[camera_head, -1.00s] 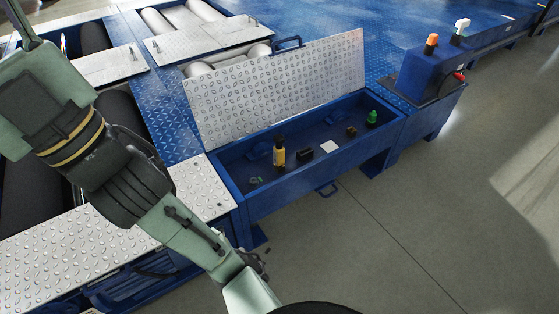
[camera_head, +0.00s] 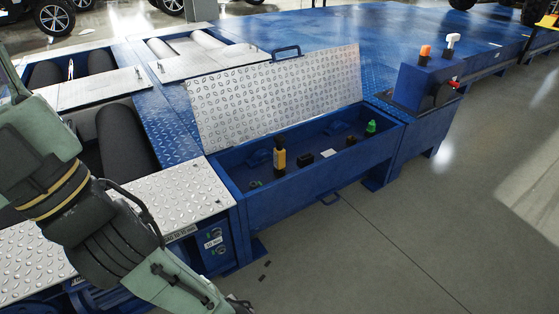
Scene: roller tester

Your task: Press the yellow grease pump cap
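A small upright pump (camera_head: 279,160) with a yellow body and a dark top stands inside the open blue box. It is towards the left part of the box; it is too small to make out its cap clearly. My arm reaches down the left side of the picture, apart from the pump and the box. My gripper is not in view.
The blue box (camera_head: 321,199) has its patterned metal lid (camera_head: 275,98) raised behind it. A black block (camera_head: 305,160), a white card (camera_head: 329,154), a small dark item (camera_head: 351,141) and a green bottle (camera_head: 371,127) are also inside. A control post (camera_head: 418,86) stands right.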

